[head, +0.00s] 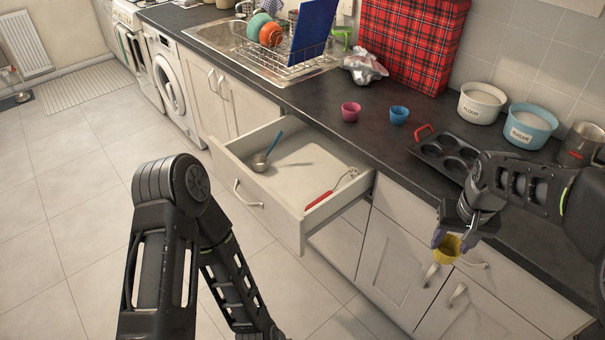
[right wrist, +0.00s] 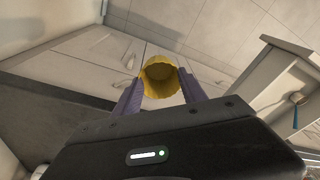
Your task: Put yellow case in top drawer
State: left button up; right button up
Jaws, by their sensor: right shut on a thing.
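The yellow case (head: 447,247) is a small round scalloped cup. My right gripper (head: 449,240) is shut on it, in front of the counter's edge and to the right of the open drawer. In the right wrist view the yellow case (right wrist: 160,78) sits between the two purple fingertips with its hollow inside showing. The open top drawer (head: 232,168) is pulled out from under the counter. It holds a ladle with a blue handle (head: 275,143) and a red-handled whisk (head: 320,199). My left arm is in the head view, but its gripper is not seen.
A pink case (head: 350,111) and a blue case (head: 399,115) stand on the counter (head: 330,105). A muffin tin (head: 432,155) lies near my right arm, with white and blue canisters behind it. The drawer's middle has free room.

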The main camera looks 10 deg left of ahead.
aim_at(285, 185)
jog(key=u, duration=1.8)
jog(key=i+l, duration=0.1)
jog(key=l, duration=0.3)
jog(key=i+l, duration=0.1)
jog(key=l, duration=0.25)
jog(key=i+l, duration=0.1)
jog(key=l, duration=0.3)
jog(key=u, duration=0.05)
